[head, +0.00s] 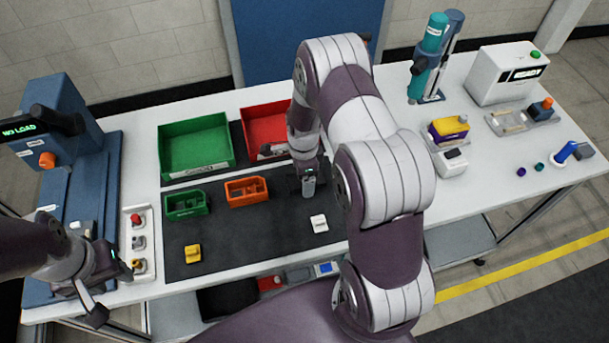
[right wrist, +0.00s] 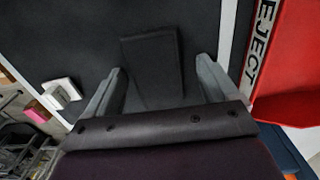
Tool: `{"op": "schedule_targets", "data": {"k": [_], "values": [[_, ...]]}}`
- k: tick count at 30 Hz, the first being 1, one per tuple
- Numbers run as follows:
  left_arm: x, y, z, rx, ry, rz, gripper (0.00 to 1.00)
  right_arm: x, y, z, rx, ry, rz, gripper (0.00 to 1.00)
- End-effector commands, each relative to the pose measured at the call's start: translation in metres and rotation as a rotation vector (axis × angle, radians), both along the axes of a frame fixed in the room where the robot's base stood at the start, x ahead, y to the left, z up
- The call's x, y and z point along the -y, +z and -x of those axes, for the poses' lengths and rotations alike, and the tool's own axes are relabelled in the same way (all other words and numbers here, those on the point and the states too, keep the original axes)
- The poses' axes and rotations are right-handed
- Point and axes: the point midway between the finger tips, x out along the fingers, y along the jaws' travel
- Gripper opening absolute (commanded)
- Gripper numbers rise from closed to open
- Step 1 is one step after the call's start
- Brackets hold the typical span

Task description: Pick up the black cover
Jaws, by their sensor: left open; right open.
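The black cover (right wrist: 153,60) is a flat, dark, box-like piece lying on the dark mat in the right wrist view. It sits between the two fingers of my right gripper (right wrist: 161,66), which is open with nothing gripped. My left gripper (head: 111,292) is open and empty at the table's front left, near the small button panel.
A red REJECT bin (right wrist: 295,60) stands close beside my right gripper. A white switch-like piece (head: 319,223) and a yellow piece (head: 193,253) lie on the mat (head: 250,240). Green (head: 187,204) and orange (head: 246,190) small bins stand nearby, with a large green bin (head: 195,143) behind.

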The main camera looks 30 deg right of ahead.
Motion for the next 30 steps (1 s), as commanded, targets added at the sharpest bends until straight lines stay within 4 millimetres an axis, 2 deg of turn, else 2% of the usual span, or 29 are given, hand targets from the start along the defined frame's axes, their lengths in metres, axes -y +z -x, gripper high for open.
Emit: {"op": "schedule_targets", "data": {"k": [5, 6, 8, 9, 11, 22, 26, 30], "values": [[0.0, -0.001, 0.0, 0.0, 0.0, 0.0, 0.43, 0.0, -0.001, 0.0, 0.001, 0.0, 0.0, 0.87], [0.0, -0.001, 0.0, 0.0, 0.0, 0.0, 0.43, 0.0, -0.001, 0.0, 0.001, 0.0, 0.0, 0.81], [0.0, -0.001, 0.0, -0.001, 0.0, 0.0, 0.43, 0.0, -0.001, 0.0, 0.001, 0.0, 0.0, 0.61], [0.0, -0.001, 0.0, 0.0, 0.0, 0.0, 0.43, 0.0, -0.001, 0.0, 0.001, 0.0, 0.0, 0.48], [0.0, -0.001, 0.0, 0.0, 0.0, 0.0, 0.43, 0.0, -0.001, 0.0, 0.001, 0.0, 0.0, 0.29], [0.0, -0.002, 0.0, 0.0, 0.0, 0.0, 0.43, 0.0, 0.003, -0.001, 0.004, 0.0, 0.001, 0.27], [0.0, -0.008, 0.0, 0.0, 0.0, 0.0, 0.43, 0.0, 0.016, -0.002, 0.005, 0.0, 0.001, 0.27], [0.0, -0.017, 0.0, 0.0, 0.0, 0.0, 0.43, 0.001, 0.041, -0.001, 0.006, 0.0, 0.001, 0.27]]}}
